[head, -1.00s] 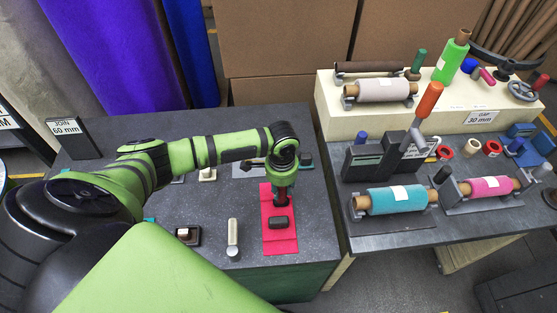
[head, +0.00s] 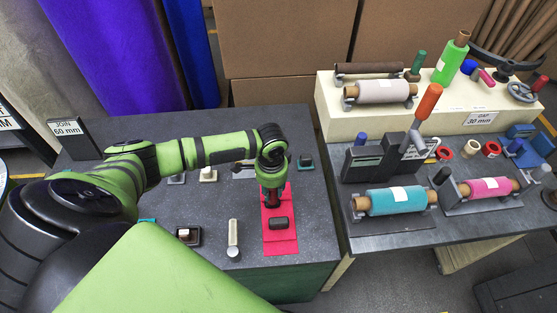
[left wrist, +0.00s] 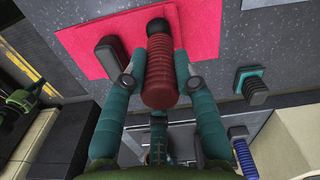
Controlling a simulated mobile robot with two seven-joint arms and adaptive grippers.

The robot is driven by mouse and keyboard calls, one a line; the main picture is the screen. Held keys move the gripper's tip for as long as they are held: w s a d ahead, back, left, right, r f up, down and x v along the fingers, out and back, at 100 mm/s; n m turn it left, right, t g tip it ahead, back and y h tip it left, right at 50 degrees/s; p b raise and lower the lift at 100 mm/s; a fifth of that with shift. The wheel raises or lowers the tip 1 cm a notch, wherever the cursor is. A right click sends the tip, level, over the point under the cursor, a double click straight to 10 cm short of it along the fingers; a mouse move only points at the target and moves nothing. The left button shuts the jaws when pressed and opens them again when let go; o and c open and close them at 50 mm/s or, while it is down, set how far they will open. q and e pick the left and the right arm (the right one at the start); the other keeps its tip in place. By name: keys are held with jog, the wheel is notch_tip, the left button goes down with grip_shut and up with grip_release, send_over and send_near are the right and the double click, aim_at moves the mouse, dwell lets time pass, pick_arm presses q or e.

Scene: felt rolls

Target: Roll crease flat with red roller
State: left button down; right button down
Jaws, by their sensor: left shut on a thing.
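A red-pink felt strip (head: 282,244) lies flat on the dark table, with a faint line across its near part. It also shows in the left wrist view (left wrist: 210,30). My left gripper (head: 271,198) is over the far part of the strip. In the left wrist view, its two teal fingers (left wrist: 155,68) are shut on the ribbed red handle of the roller (left wrist: 160,78), which has a black rounded end. The roller is mostly hidden by my gripper in the head view; I cannot tell whether it touches the felt. My right gripper is out of view.
A dark block (head: 278,222) rests on the felt just in front of my gripper. A pale upright-looking tool (head: 233,238) and a small tray (head: 188,237) lie to the left. A side table holds a teal roll (head: 392,200) and a pink roll (head: 490,187).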

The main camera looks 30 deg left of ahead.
pick_arm(q)
jog(key=shift+s+a+f, duration=0.1)
jog(key=shift+s+a, duration=0.05)
jog(key=shift+s+a, duration=0.5)
jog(key=shift+a, duration=0.25)
jog(key=shift+w+d, duration=0.15)
dwell(0.4)
jog(key=shift+w+d, duration=0.65)
jog(key=shift+d, duration=0.25)
jog(key=shift+w+d, duration=0.55)
jog(key=shift+d, duration=0.4)
